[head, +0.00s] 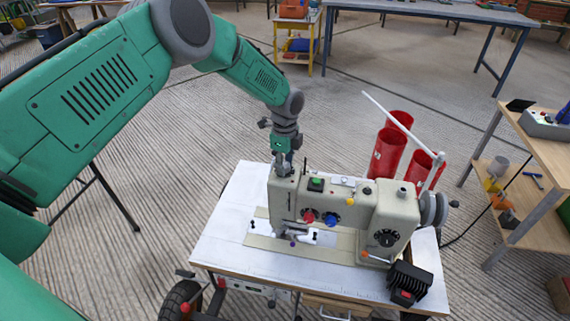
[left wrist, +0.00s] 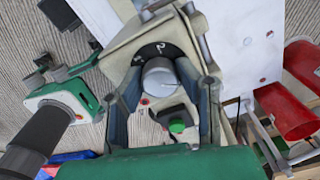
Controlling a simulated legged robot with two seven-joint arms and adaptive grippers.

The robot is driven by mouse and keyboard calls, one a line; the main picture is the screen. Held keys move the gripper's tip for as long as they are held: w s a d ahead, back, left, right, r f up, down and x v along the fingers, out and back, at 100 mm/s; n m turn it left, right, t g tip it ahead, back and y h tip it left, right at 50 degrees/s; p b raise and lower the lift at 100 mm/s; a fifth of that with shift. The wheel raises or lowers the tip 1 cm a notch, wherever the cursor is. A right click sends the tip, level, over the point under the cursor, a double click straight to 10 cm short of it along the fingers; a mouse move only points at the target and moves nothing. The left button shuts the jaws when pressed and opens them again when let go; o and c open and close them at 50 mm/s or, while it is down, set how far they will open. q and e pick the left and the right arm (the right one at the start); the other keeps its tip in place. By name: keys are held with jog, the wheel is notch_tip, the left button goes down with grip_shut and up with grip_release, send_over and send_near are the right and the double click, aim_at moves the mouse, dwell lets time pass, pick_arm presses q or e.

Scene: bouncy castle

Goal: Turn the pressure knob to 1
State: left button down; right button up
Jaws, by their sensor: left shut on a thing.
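The sewing machine (head: 330,210), beige, stands on a white-topped wheeled table (head: 228,215). In the left wrist view, the pressure knob (left wrist: 159,78) is a round grey knob on a black dial (left wrist: 152,52) with white marks, too small to read surely. My left gripper (head: 284,170) reaches down onto the top left end of the machine. Its two fingers stand on either side of the knob and are shut on it. The knob is hidden behind the gripper in the head view. My right gripper is in neither view.
A green button (head: 316,184) sits on the machine's top close to the gripper. Red and blue dials (head: 320,218) are on its front. Red cylinders (head: 387,152) stand behind. A wooden table (head: 545,150) is at the right.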

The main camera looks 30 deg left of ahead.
pick_arm(q)
jog(key=n, duration=0.4)
jog(key=shift+w+n, duration=0.1)
jog(key=shift+n, duration=0.2)
jog(key=n, duration=0.3)
jog(key=shift+r+n+p, duration=0.1)
jog(key=shift+n+p, duration=0.3)
jog(key=n, duration=1.5)
jog(key=shift+w, duration=0.1)
jog(key=n, duration=0.6)
jog(key=shift+n, duration=0.3)
